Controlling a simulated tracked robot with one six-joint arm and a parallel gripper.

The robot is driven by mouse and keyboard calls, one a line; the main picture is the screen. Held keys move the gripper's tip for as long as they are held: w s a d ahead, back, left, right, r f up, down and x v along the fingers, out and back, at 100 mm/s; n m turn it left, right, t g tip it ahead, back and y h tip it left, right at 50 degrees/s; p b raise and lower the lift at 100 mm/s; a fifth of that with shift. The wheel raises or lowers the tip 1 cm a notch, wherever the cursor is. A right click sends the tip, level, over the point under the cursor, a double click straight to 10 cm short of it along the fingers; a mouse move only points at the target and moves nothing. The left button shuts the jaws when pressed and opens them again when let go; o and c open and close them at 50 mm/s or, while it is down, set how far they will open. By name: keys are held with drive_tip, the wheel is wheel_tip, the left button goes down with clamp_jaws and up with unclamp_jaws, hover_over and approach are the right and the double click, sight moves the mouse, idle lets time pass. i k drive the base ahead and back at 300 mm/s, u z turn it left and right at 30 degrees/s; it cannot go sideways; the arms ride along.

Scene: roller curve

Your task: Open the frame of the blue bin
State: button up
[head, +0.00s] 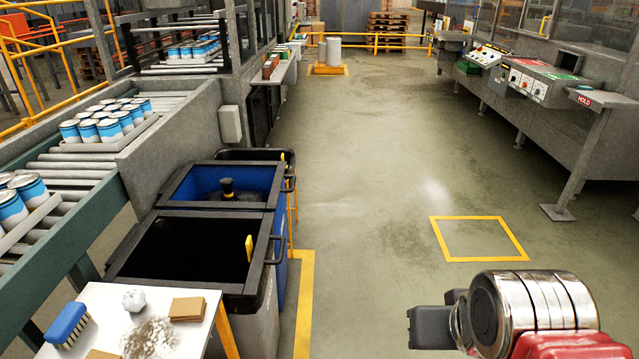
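The blue bin (207,178) stands left of centre in the head view, beside the conveyor. A black square frame (169,192) lies flat around its top and looks shut down on the rim. Inside the opening I see blue walls and a dark round object with a knob (228,188). My gripper (434,322) seems to be the dark blocky part at the lower right, beside my silver wrist. It is well apart from the bin, and its fingers cannot be made out.
A grey bin with a black frame (140,250) and yellow tab (249,250) stands nearer, against the blue bin. A white table (185,340) with a brush (67,323) is at the lower left. Roller conveyors (75,170) line the left. The floor (375,200) to the right is clear.

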sight(174, 182)
drive_tip(key=z, duration=0.95)
drive_tip(key=i, duration=2.3)
drive_tip(key=u, duration=1.55)
